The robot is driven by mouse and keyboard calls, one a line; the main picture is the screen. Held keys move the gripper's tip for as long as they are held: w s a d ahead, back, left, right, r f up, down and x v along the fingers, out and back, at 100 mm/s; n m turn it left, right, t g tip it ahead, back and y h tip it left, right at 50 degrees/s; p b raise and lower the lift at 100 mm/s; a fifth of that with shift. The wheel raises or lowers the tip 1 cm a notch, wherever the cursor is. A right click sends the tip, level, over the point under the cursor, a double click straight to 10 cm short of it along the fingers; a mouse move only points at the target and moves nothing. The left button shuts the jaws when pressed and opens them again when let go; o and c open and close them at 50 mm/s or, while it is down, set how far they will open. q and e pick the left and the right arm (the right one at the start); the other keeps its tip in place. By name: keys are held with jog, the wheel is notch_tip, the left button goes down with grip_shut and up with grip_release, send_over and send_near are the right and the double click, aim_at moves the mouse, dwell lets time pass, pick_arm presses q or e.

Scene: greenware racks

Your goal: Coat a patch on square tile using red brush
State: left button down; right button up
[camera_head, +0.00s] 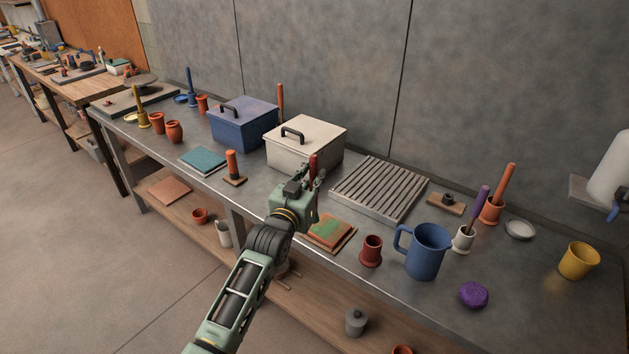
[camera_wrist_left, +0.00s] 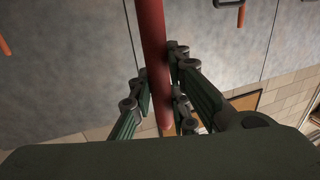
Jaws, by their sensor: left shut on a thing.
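My left gripper (camera_head: 314,182) is shut on the red brush (camera_head: 313,162), whose red handle sticks up above the fingers. In the left wrist view the red handle (camera_wrist_left: 153,45) runs between the fingers of the left gripper (camera_wrist_left: 160,85). The brush's bristle end cannot be made out in either view. A square tile (camera_head: 322,237), terracotta with a green patch on top, lies on the bench near its front edge, just below and right of the gripper. The gripper is above the bench and apart from the tile. My right gripper is not in view.
Behind the gripper stand a white lidded box (camera_head: 300,152) and a ribbed grey rack (camera_head: 381,190). Right of the tile are a small terracotta pot (camera_head: 371,251), a blue mug (camera_head: 428,252) and a purple lump (camera_head: 473,295). A teal tile (camera_head: 203,160) lies left.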

pick_arm(q)
jog(key=shift+r+p, duration=0.6)
jog(key=shift+r, duration=0.55)
